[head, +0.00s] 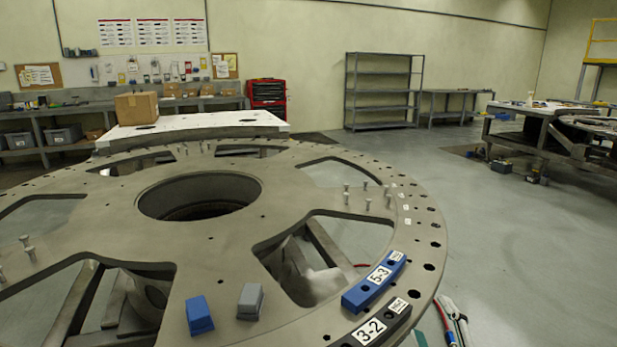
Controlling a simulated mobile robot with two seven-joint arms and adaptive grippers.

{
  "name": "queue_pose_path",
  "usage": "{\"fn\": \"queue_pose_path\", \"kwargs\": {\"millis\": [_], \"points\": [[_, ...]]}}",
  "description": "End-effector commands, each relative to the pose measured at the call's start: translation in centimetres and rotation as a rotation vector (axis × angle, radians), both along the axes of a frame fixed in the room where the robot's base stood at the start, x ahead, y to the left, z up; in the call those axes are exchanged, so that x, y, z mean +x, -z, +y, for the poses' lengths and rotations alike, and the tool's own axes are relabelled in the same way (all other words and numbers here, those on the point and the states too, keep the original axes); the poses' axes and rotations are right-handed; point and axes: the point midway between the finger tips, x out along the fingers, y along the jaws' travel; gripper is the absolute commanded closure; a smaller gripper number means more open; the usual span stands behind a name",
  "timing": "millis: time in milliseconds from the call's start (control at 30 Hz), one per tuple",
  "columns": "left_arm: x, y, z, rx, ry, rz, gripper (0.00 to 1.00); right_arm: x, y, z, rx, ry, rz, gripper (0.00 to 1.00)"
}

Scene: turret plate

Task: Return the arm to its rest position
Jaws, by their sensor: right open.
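The large grey turret plate (225,235) has a round central hole and several cut-outs. A blue block labelled 5-3 (374,283) and a dark block labelled 3-2 (378,328) lie on its right rim, to the left of the gripper. My left gripper is out of view.
A small blue block (199,315) and a grey block (250,301) stand on the plate's near part. Several pins (366,196) stand upright on the plate. A workbench (545,125) stands farther back.

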Motion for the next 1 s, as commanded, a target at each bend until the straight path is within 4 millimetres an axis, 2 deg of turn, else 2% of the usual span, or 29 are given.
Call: {"fn": "queue_pose_path", "kwargs": {"millis": [33,100,200,300,500,767,800,1000], "points": [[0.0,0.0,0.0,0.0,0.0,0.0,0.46,-1.4,3.1,-1.7,0.025,0.05,0.092,0.45],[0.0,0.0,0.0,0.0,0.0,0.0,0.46,-3.4,6.8,-4.0,0.055,0.119,0.211,0.45],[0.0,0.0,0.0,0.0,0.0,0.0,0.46,-6.6,11.1,-6.6,0.087,0.204,0.354,0.45],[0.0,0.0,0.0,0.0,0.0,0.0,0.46,-9.4,14.1,-8.4,0.104,0.269,0.461,0.45],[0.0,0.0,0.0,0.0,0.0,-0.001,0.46,-14.3,18.1,-10.8,0.124,0.364,0.617,0.45],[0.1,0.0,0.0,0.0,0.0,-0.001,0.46,-19.9,21.3,-13.2,0.131,0.462,0.776,0.45],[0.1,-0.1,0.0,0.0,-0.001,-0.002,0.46,-20.3,21.8,-13.2,0.138,0.466,0.788,0.45],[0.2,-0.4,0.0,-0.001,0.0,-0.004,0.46,-18.8,24.1,-10.4,0.23,0.387,0.758,0.45]]}}
